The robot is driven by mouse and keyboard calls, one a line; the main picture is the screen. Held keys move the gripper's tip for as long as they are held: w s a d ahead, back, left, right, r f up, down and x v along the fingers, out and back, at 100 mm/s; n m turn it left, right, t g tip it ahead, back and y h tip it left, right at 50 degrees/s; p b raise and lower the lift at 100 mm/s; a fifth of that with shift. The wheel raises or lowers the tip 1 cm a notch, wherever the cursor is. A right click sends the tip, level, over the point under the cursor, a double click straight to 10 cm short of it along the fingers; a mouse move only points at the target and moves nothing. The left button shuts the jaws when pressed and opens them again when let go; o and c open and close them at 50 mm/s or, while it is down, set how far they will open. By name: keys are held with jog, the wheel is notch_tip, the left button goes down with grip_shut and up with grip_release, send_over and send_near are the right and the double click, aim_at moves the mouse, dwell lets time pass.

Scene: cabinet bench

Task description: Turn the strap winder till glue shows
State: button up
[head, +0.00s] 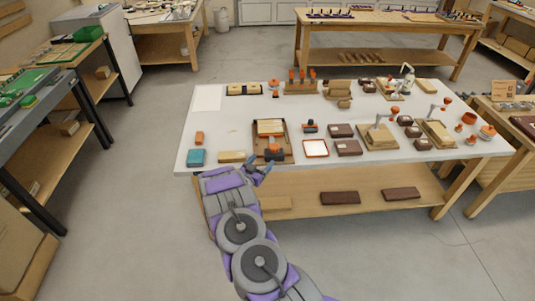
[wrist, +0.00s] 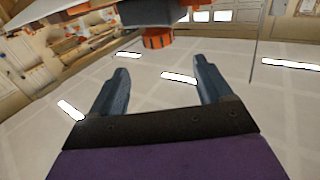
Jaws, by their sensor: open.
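A wooden frame (head: 289,152) stands at the front edge of the white bench, holding a pale wood block (head: 270,127). A dark part with an orange piece (head: 273,149) sits at its front; this looks like the strap winder, though I cannot be sure. In the wrist view a ribbed orange knob (wrist: 157,38) hangs under a dark block (wrist: 150,12), beyond the fingertips and near the top of the picture. My gripper (head: 262,171) is open and empty, just in front of the frame, with the knob not between its fingers. I cannot make out any glue.
A teal box (head: 196,157), a wood block (head: 232,157) and an orange block (head: 199,138) lie left of the frame. An orange-rimmed white tray (head: 316,149) and brown boxes (head: 348,147) lie right. The lower shelf (head: 290,208) is below.

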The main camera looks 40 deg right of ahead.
jog(key=shift+v, duration=1.85)
jog(key=w+a+r+n+t+y, duration=0.15)
jog(key=w+a+r+y, duration=0.3)
jog(key=a, duration=0.45)
jog(key=w+a+r+n+t+y, duration=0.1)
jog(key=w+a+r+n+y, duration=0.1)
jog(key=w+a+r+y, duration=0.35)
jog(key=s+a+r+n+g+y, duration=0.1)
jog(key=s+a+r+n+y, duration=0.1)
jog(key=s+a+r+y, duration=0.45)
jog(key=s+a+r+n+g+y, duration=0.1)
jog(key=s+a+r+n, duration=0.25)
jog(key=a, duration=0.65)
jog(key=s+a+r+n+g+y, duration=0.1)
jog(key=s+a+r+g, duration=0.15)
jog(key=s, duration=0.85)
jog(key=s+a+r+n+g, duration=0.15)
jog(key=s+r, duration=0.25)
jog(key=s, duration=0.7)
jog(key=s+d+r+g+h, duration=0.1)
jog(key=s+d+g, duration=0.2)
jog(key=s, duration=0.9)
jog(key=s+d+r+n+g+h, duration=0.1)
jog(key=s+d+g, duration=0.2)
jog(key=s, duration=1)
